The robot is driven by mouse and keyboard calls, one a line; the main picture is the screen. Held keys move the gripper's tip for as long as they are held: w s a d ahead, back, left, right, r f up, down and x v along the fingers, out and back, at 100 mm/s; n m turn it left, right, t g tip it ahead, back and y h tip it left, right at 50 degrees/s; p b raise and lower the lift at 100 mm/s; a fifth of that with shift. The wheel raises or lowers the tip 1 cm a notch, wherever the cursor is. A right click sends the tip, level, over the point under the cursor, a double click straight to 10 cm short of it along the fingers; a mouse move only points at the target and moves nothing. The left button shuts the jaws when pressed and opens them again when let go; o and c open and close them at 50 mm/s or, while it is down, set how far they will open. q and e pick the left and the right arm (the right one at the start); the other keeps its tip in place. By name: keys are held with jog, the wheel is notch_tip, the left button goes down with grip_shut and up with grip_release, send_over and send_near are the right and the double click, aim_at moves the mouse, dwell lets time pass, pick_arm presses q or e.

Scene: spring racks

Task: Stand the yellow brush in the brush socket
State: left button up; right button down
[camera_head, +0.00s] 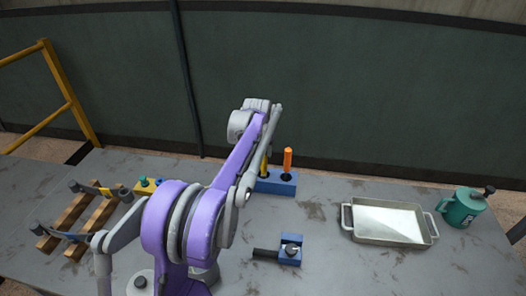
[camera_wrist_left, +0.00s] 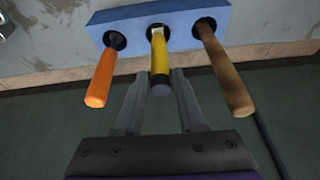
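The blue socket block (camera_head: 276,188) stands at the back of the table; it also shows in the left wrist view (camera_wrist_left: 181,20). The yellow brush (camera_wrist_left: 160,60) has its handle in line with the block's middle hole, with a pale part at the hole. In the head view the yellow handle (camera_head: 264,164) is partly hidden by my left arm. My left gripper (camera_wrist_left: 159,75) has its fingers apart, one each side of the handle's grey end, with gaps showing. An orange handle (camera_wrist_left: 101,78) and a brown wooden handle (camera_wrist_left: 224,70) stand in the outer holes. My right gripper is not in view.
A metal tray (camera_head: 388,224) and a green mug-like container (camera_head: 463,208) stand at the right. A small blue block with a black-handled tool (camera_head: 289,250) lies in front. A wooden rack (camera_head: 88,225) stands at the left. Table between block and tray is clear.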

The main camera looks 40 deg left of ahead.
pick_arm(q)
jog(key=o, duration=0.4)
jog(key=v, duration=1.1)
jog(key=shift+w+a, duration=0.1)
jog(key=s+d+f+m+t+h, duration=0.15)
jog(key=s+d+f, duration=0.25)
jog(key=s+d, duration=0.55)
jog(key=s+d+f+m, duration=0.2)
jog(key=s+d+f, duration=0.2)
jog(key=s+d, duration=0.55)
jog(key=shift+m+h, duration=0.25)
jog(key=shift+m, duration=0.7)
jog(key=s+d+f, duration=0.4)
jog(key=d+f, duration=0.1)
jog(key=s+d+f, duration=0.2)
jog(key=shift+s+d+f, duration=0.1)
jog(key=shift+d+f, duration=0.1)
